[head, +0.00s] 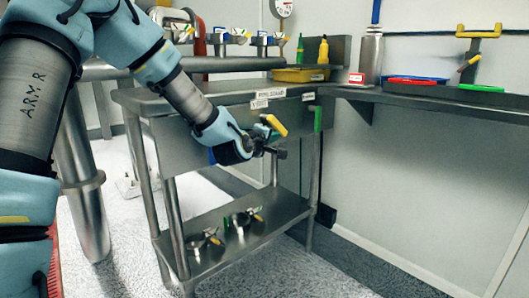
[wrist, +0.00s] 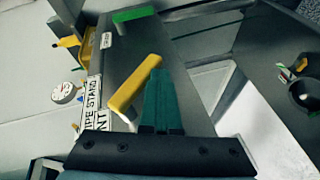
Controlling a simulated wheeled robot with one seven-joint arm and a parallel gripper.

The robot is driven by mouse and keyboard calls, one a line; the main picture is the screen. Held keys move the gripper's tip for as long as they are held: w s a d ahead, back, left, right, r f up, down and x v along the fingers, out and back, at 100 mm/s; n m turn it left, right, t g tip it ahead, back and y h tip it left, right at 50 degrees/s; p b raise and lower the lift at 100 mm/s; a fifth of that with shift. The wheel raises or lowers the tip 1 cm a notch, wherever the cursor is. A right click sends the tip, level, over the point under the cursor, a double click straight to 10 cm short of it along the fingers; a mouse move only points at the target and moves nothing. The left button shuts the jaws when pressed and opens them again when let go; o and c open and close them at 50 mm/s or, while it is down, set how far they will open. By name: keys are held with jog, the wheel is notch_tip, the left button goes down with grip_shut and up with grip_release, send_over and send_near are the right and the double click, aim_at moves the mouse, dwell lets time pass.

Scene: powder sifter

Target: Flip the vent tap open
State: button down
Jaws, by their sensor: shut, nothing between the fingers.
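The yellow tap handle (head: 276,125) is on the front of the steel bench, just below the sign reading VENT (head: 259,104). It slants down to the right in the head view. My gripper (head: 280,153) is shut and empty, just below the handle in the head view. In the wrist view the yellow handle (wrist: 135,88) lies diagonally, just left of my shut teal fingers (wrist: 158,76). I cannot tell whether they touch. The tap's body is mostly hidden behind my gripper in the wrist view.
A green handle (head: 318,119) is on the bench front to the right, also in the wrist view (wrist: 134,14). The lower shelf (head: 266,229) holds metal fittings with yellow handles. A yellow tray (head: 300,74) stands on the bench top. Floor shows right of the bench.

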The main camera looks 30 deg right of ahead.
aim_at(282, 129)
jog(key=d+n+t+h+b, duration=0.1)
jog(key=b, duration=0.2)
jog(key=d+n+t+h+b, duration=0.1)
jog(key=h+b, duration=0.1)
jog(key=b, duration=0.2)
jog(key=d+n+t+h+b, duration=0.1)
jog(key=t+h+b, duration=0.1)
jog(key=b, duration=0.1)
jog(key=shift+w+r, duration=0.3)
jog(key=shift+r, duration=0.05)
jog(key=shift+d+r+b, duration=0.1)
jog(key=shift+r+b, duration=0.25)
jog(key=shift+b, duration=0.15)
jog(key=shift+d, duration=0.1)
